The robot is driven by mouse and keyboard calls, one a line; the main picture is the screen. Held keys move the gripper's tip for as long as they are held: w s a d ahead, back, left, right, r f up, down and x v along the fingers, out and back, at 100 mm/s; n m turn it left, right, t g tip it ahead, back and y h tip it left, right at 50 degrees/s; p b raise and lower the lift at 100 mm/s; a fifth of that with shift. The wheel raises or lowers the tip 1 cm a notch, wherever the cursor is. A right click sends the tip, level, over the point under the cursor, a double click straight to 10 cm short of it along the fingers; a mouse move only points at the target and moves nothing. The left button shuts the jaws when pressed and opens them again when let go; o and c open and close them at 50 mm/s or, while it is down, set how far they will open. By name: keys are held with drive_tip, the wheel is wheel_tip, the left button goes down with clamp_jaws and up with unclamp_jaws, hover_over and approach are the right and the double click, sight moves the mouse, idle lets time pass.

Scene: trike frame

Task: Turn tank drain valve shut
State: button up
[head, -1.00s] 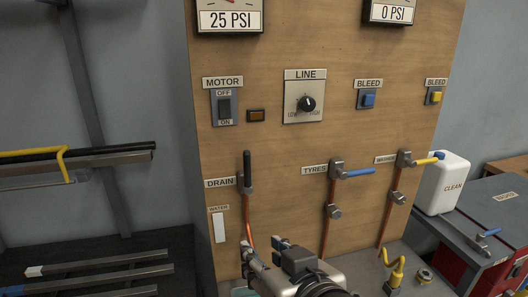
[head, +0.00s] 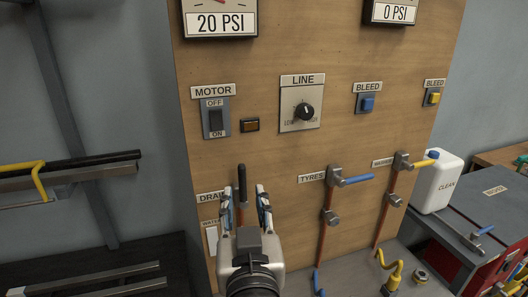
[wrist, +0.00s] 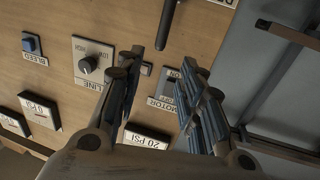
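The drain valve's black lever (head: 242,184) stands upright on the wooden panel, beside the partly covered DRAIN label (head: 210,197). My gripper (head: 245,196) is open in front of the panel, one finger on each side of the lever in the head view. I cannot tell how far the fingers are from it in depth. The gripper hides the valve body and the pipe below. In the wrist view the black lever (wrist: 168,22) shows at the top edge, beyond the open, empty fingers (wrist: 160,62). It does not look gripped.
Above are the MOTOR switch (head: 215,119), the LINE knob (head: 305,111) and a gauge reading 20 PSI (head: 220,24). To the right are the TYRES valve's blue lever (head: 356,179) and a yellow lever (head: 415,163). A rack with bars (head: 80,172) stands at left.

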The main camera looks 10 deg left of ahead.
sight(242, 171)
drive_tip(key=p+x, duration=0.3)
drive_tip(key=x, duration=0.8)
drive_tip(key=shift+w+a+f, duration=0.1)
drive_tip(key=shift+w+f, duration=0.05)
drive_tip(key=shift+w, duration=0.15)
drive_tip(key=shift+w+a, duration=0.2)
drive_tip(key=shift+w, duration=0.35)
drive_tip(key=shift+c, duration=0.2)
clamp_jaws()
